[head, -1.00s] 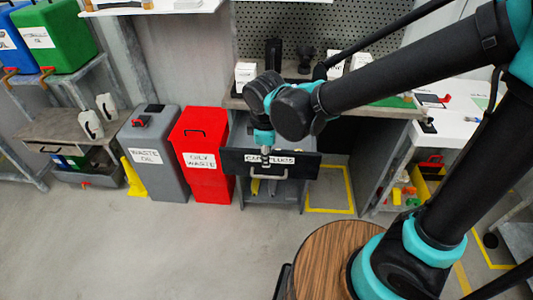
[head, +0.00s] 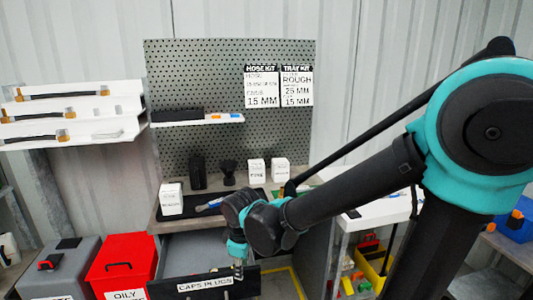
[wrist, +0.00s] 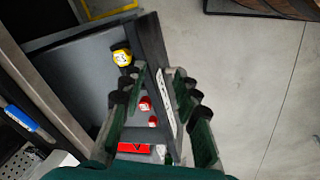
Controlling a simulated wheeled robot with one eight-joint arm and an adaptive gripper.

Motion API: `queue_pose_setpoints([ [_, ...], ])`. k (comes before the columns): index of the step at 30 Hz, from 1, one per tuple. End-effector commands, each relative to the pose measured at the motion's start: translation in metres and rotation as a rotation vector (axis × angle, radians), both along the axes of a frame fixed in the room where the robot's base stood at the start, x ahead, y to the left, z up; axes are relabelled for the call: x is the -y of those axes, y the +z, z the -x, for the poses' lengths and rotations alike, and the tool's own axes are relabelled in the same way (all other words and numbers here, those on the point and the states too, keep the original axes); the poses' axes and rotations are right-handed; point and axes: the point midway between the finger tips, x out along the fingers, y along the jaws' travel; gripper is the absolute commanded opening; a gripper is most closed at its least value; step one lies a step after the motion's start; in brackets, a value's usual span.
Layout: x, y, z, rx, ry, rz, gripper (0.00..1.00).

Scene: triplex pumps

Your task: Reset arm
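My gripper (head: 238,270) is at the black front of the open drawer marked "CAPS PLUGS" (head: 205,285), under the workbench. In the wrist view my gripper (wrist: 157,72) has its two dark fingers spread apart, with nothing seen held between them. The drawer front (wrist: 152,45) with its white label runs through the view between the fingers. Whether a finger touches it I cannot tell. A yellow round piece (wrist: 122,57) and small red pieces (wrist: 145,103) show left of the drawer front. My arm reaches in from the right.
A grey bin (head: 55,268) and a red "OILY" bin (head: 122,262) stand left of the drawer. White boxes (head: 171,199) stand on the bench under a pegboard (head: 230,60). A hose shelf (head: 70,115) is at left. Bare floor (wrist: 250,80) lies in front of the drawer.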

Motion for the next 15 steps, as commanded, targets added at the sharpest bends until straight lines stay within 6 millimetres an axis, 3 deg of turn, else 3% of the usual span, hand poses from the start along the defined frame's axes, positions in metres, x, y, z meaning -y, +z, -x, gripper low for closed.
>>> queue_pose_setpoints([
  [1,0.022,-0.002,-0.008,0.001,-0.083,-0.018,0.31],
  [6,0.085,-0.008,-0.022,0.008,-0.353,-0.084,0.31],
  [15,0.188,-0.022,-0.018,0.038,-0.828,-0.204,0.31],
])
